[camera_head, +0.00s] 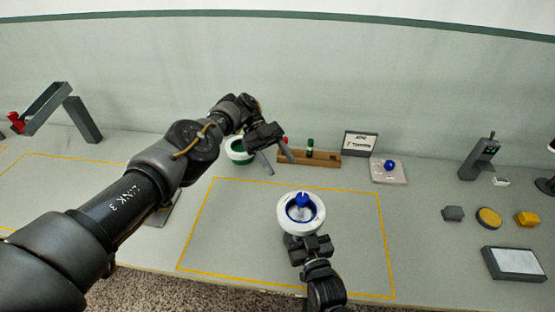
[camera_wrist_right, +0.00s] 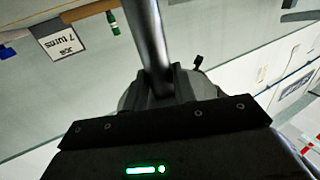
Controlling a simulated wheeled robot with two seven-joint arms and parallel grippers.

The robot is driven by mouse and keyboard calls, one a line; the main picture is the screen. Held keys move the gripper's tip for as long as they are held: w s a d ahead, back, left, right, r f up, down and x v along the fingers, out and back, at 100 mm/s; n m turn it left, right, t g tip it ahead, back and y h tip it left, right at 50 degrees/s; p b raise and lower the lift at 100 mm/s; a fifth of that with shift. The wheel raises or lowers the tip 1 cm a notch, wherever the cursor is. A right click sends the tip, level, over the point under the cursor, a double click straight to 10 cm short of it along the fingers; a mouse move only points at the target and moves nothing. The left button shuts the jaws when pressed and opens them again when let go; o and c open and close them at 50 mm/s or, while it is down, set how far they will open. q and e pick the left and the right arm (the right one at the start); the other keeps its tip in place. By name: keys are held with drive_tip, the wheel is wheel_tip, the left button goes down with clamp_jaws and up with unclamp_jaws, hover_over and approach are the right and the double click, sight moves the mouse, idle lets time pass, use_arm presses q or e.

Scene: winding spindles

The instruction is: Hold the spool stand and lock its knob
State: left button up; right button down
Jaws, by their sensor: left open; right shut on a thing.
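The spool stand (camera_head: 287,217) is a white round piece with a dark inner ring and a blue knob (camera_head: 303,200) at its middle. It stands inside the yellow-outlined area in the head view. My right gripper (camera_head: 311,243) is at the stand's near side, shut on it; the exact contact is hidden. The right wrist view shows a grey bar (camera_wrist_right: 147,40) and a dark rounded part beyond the gripper body; I cannot tell which part each is. My left gripper (camera_head: 276,158) is open and empty, behind and left of the stand, apart from the knob.
A white-and-green spool (camera_head: 238,152) and a wooden rack (camera_head: 318,159) with a green peg are beside my left gripper. A sign (camera_head: 360,143) and a pale plate (camera_head: 388,176) with a blue knob stand behind right. The outlined area around the stand is clear.

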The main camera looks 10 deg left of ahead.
drive_tip(key=shift+f, duration=0.15)
drive_tip(key=c, duration=1.1)
unclamp_jaws()
drive_tip(key=shift+o, duration=0.2)
